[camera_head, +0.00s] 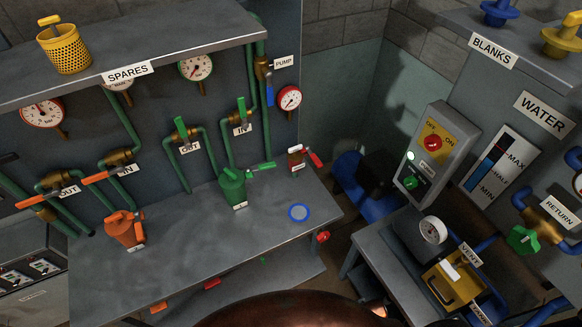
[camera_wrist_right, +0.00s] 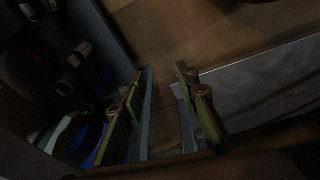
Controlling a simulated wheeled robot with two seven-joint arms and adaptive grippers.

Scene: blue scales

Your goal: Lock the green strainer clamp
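The green strainer (camera_head: 231,188) stands upright on the grey bench in the head view, with a small white label on its front. Its green clamp lever (camera_head: 262,167) sticks out to the right from its top. I cannot tell from this view whether the clamp is locked. My right gripper (camera_wrist_right: 163,90) shows in the right wrist view with its two fingers apart and nothing between them. The strainer cannot be made out in that dark view. Neither gripper appears in the head view.
An orange strainer (camera_head: 124,229) stands left on the bench (camera_head: 190,265). A blue ring (camera_head: 299,212) lies to the right, and a red-handled part (camera_head: 297,158) stands behind. Green pipes with valves (camera_head: 181,131) run behind the bench, under the spares shelf (camera_head: 190,50).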

